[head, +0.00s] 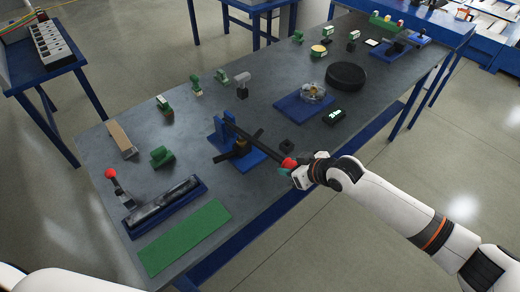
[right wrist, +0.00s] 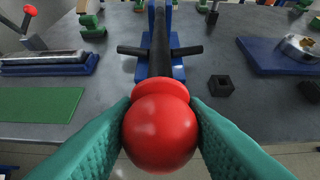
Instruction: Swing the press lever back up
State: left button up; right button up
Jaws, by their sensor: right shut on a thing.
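The press lever (head: 258,144) is a long dark bar with a red ball knob (right wrist: 160,130) at its near end. It runs from the blue press upright (head: 221,128) out past the table's front side, looking lowered rather than upright. The press has a blue base (head: 250,159) with a dark crossbar on it. My right gripper (head: 290,168) is shut on the red knob, its green fingers on both sides of the ball in the right wrist view. My left gripper is out of view.
A small black block (head: 287,145) sits right of the press. Beyond are a blue plate (head: 290,107) and a black disc (head: 346,75). Small green fixtures line the back.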

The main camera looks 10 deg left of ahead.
jog(key=shift+w+a+r+p, duration=0.15)
jog(key=shift+r+p, duration=0.3)
jog(key=shift+r, duration=0.35)
jog(key=shift+w+a+r+p, duration=0.2)
jog(key=shift+r+p, duration=0.4)
jog(key=shift+r, duration=0.2)
jog(key=shift+w+a+r+p, duration=0.1)
jog(key=shift+a+r+p, duration=0.05)
jog(key=shift+r+p, duration=0.6)
jog(key=shift+w+a+r+p, duration=0.15)
jog(key=shift+r+p, duration=0.3)
jog(key=shift+r, duration=0.45)
jog(key=shift+a+r, duration=0.1)
jog(key=shift+r, duration=0.05)
jog(key=r+p, duration=0.1)
jog(key=w+a+r+p, duration=0.1)
jog(key=r, duration=0.1)
jog(key=r+p, duration=0.1)
jog(key=shift+w+a+r, duration=0.15)
jog(key=shift+a+r, duration=0.2)
jog(key=shift+a, duration=0.05)
dwell(0.7)
jog(key=shift+r, duration=0.1)
